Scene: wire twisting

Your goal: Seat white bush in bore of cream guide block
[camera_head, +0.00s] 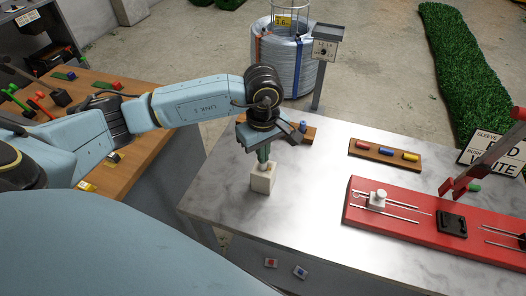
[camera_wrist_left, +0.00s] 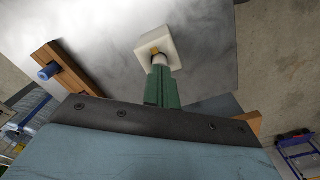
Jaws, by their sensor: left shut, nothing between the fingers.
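The cream guide block (camera_head: 262,180) stands on the marble table near its front left edge; it also shows in the wrist view (camera_wrist_left: 178,42). My left gripper (camera_head: 263,160) points down directly over it. Its green fingers are shut, with nothing held between them, and their tips are at or just above the block's top. In the wrist view a small whitish round piece (camera_wrist_left: 160,60), apparently the white bush, shows at the fingertips (camera_wrist_left: 161,70) against the block. The fingers partly hide the bore, so I cannot tell how deep the bush sits. My right gripper is not in view.
A red fixture board (camera_head: 408,222) with wires, a white block (camera_head: 377,199) and a raised red lever (camera_head: 490,160) is at right. A wooden rack (camera_head: 385,154) holds coloured pieces. Another wooden holder (camera_head: 308,134) stands behind my gripper. The table's middle is clear.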

